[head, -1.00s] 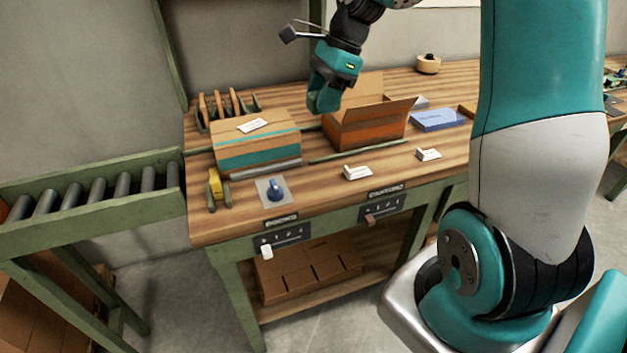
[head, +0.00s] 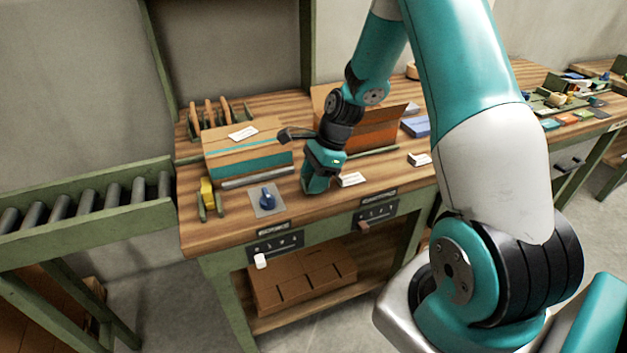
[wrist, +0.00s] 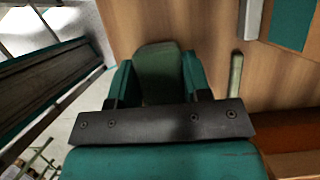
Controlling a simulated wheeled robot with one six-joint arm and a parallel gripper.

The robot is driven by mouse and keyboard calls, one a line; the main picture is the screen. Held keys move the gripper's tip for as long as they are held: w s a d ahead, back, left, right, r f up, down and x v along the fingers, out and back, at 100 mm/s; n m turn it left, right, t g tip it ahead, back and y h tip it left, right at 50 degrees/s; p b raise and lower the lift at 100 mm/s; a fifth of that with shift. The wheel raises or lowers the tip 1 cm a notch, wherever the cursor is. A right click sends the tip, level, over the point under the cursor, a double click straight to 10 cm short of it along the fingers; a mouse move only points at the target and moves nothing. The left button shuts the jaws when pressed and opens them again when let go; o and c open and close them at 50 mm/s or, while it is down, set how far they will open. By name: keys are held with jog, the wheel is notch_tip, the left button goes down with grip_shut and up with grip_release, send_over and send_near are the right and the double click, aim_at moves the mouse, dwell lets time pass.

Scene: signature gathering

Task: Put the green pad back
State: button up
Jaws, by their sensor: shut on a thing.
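My gripper (head: 316,188) is low over the front of the wooden workbench (head: 225,232), right of the blue knob and beside a white label card. In the wrist view my gripper (wrist: 157,80) is shut on a dark green, round-ended piece that looks like the green pad (wrist: 157,60). The pad sticks out past the fingertips over bare wood.
A teal-striped box (head: 247,152) stands behind left, and an open orange-brown box (head: 372,137) behind right. A blue knob (head: 267,198) and white cards (head: 351,179) lie near the front. A roller conveyor (head: 90,205) adjoins at left. Small coloured pads (head: 567,118) lie on the far right bench.

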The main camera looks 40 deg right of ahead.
jog(key=shift+f, duration=0.5)
jog(key=shift+f, duration=0.15)
jog(key=o, duration=0.8)
jog(key=shift+o, duration=0.2)
